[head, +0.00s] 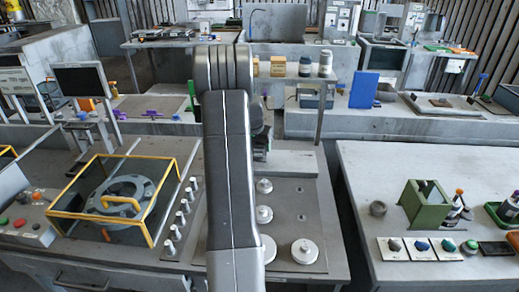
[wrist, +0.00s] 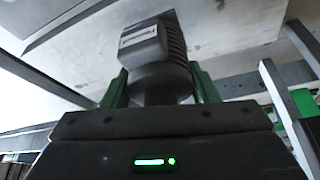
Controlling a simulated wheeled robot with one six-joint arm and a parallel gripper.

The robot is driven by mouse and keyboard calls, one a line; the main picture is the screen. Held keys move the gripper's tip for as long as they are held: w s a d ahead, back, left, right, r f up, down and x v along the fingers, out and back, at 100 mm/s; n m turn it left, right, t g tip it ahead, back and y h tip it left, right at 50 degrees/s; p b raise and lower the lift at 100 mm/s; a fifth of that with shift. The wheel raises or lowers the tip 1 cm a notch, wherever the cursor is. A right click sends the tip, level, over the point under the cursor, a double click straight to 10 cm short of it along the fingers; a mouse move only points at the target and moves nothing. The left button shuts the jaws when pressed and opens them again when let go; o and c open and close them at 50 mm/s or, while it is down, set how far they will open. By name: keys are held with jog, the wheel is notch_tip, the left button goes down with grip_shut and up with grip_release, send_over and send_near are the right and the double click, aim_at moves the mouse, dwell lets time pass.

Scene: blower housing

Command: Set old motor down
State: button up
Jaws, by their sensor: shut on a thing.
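The old motor (wrist: 150,48) is a dark grey finned body with a pale label, seen in the wrist view. My gripper (wrist: 160,84) is shut on it, with a green finger on either side of its narrower end. The motor appears clear of any surface in that view, but its height is hard to tell. In the head view my arm hides most of the gripper, and the motor cannot be made out clearly there. The round grey blower housing (head: 125,187) sits inside a yellow frame on the left bench.
The bench plate (head: 288,208) right of my arm holds several round metal pieces. Small pegs (head: 183,205) stand left of the arm. The right table (head: 365,160) carries a green box (head: 426,206) and small cards. A narrow gap separates the benches.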

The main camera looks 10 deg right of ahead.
jog(key=shift+f, duration=1.2)
jog(key=shift+f, duration=0.15)
jog(key=o, duration=1.3)
jog(key=shift+c, duration=0.2)
jog(key=b+v, duration=0.2)
jog(key=v, duration=1)
jog(key=shift+w, duration=0.1)
jog(key=p+x, duration=0.2)
jog(key=x, duration=1)
jog(key=shift+r, duration=1.35)
